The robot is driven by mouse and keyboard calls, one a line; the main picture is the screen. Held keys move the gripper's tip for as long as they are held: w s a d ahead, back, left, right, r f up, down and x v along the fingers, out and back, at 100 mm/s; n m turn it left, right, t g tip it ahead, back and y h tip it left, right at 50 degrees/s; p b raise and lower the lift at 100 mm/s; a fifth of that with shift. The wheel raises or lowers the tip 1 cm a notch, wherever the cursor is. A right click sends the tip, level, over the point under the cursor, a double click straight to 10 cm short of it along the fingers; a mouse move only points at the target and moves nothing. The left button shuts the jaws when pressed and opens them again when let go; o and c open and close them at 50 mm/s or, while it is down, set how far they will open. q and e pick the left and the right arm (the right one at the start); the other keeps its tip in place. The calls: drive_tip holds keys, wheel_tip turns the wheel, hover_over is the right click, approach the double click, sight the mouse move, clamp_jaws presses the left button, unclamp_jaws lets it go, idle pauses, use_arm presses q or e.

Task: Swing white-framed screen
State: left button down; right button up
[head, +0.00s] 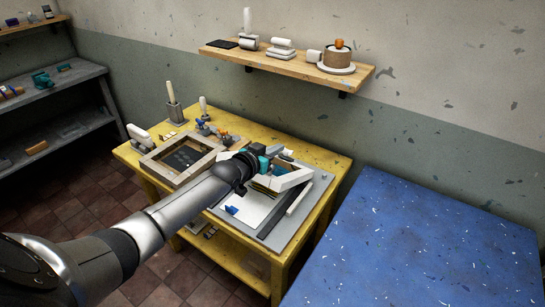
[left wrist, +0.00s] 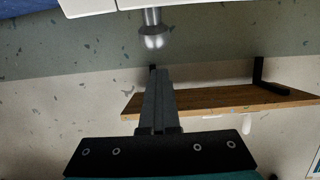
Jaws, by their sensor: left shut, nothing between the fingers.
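The white-framed screen (head: 292,181) is at the right end of the yellow table, tilted up over a grey base (head: 318,190). My arm hides part of it. My left gripper (head: 273,163) is at the screen's far side in the head view. In the left wrist view its fingers (left wrist: 157,80) are shut with nothing between them. The white frame (left wrist: 205,4) fills the top edge of that view, with a round metal knob (left wrist: 152,38) sticking out from it. The fingertips are close to the knob but apart from it. My right gripper is not in view.
A wooden-framed screen (head: 155,152) lies left on the yellow table (head: 262,131), near several small tools. A wooden wall shelf (head: 300,69) hangs behind. A blue table (head: 420,245) stands at the right, its top clear. Grey shelving (head: 60,82) is at the far left.

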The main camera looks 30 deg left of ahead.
use_arm(q)
drive_tip(key=w+r, duration=0.2)
drive_tip(key=w, duration=0.1)
drive_tip(key=shift+d+r, duration=0.1)
drive_tip(key=shift+r, duration=0.15)
drive_tip(key=c, duration=1.1)
unclamp_jaws()
drive_tip(key=shift+s, duration=0.2)
drive_tip(key=v, duration=1.5)
drive_tip(key=shift+p, duration=0.35)
